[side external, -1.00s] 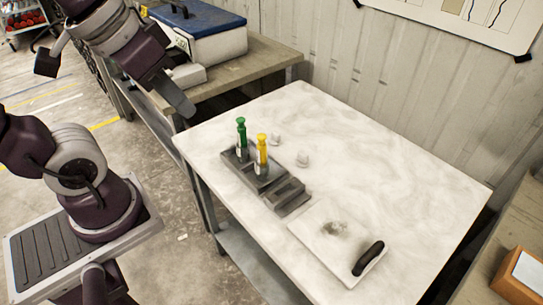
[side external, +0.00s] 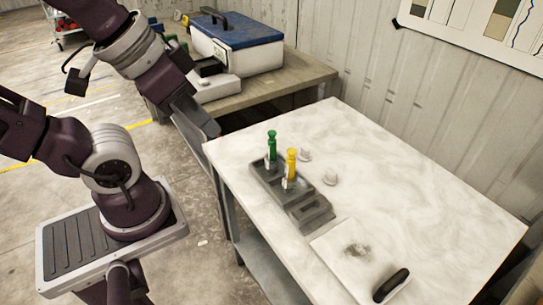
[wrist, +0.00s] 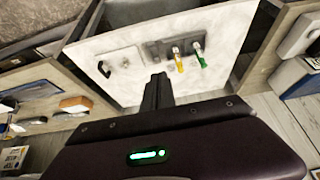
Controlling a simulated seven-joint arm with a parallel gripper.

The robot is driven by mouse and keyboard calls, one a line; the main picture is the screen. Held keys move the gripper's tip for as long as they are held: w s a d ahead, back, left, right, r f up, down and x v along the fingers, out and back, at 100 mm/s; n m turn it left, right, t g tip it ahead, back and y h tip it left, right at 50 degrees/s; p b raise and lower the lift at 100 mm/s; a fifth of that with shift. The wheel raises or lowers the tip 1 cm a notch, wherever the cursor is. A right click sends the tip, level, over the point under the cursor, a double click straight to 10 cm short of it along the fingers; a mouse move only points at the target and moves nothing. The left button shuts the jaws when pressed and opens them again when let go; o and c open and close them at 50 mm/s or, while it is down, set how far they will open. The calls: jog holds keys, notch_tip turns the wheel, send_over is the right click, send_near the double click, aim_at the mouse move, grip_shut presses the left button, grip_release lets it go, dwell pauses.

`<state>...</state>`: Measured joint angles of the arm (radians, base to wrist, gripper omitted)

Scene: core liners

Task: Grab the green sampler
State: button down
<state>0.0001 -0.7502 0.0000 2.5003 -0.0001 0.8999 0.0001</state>
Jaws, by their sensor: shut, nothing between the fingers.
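The green sampler (side external: 271,146) stands upright in a dark grey rack (side external: 312,214) on the white table. The yellow sampler (side external: 291,165) stands beside it in the same rack, to its right and nearer the camera. In the wrist view the green sampler (wrist: 200,54) is at the upper right, with the yellow sampler (wrist: 178,60) to its left. My gripper (side external: 213,131) is up and to the left of the rack, apart from both samplers. In the wrist view my gripper (wrist: 158,78) points toward the table with its fingers together and empty.
Two small white pieces (side external: 305,154) lie behind the rack. A pale board (side external: 340,268) with a dark smudge and a black-handled tool (side external: 391,285) lies toward the table's front. The table's right side is clear. A blue-lidded cooler (side external: 238,45) stands on the back bench.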

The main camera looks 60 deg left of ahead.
dwell(0.3)
jog(key=c, duration=1.2)
grip_release()
jog(key=shift+o, duration=0.2)
jog(key=m+g+y, duration=0.1)
jog(key=m+g, duration=0.4)
jog(key=m, duration=1.2)
send_over(273, 136)
jog(key=f, duration=1.5)
jog(key=shift+s+d+f, duration=0.1)
jog(key=shift+s+d, duration=0.1)
jog(key=shift+s, duration=0.05)
jog(key=shift+m+g, duration=0.3)
jog(key=shift+m, duration=0.2)
jog(key=f, duration=0.3)
jog(key=a+f, duration=0.1)
jog(key=f, duration=0.1)
jog(key=w+f, duration=0.1)
jog(key=f, duration=0.2)
jog(key=shift+a+f, duration=0.2)
jog(key=shift+f, duration=0.1)
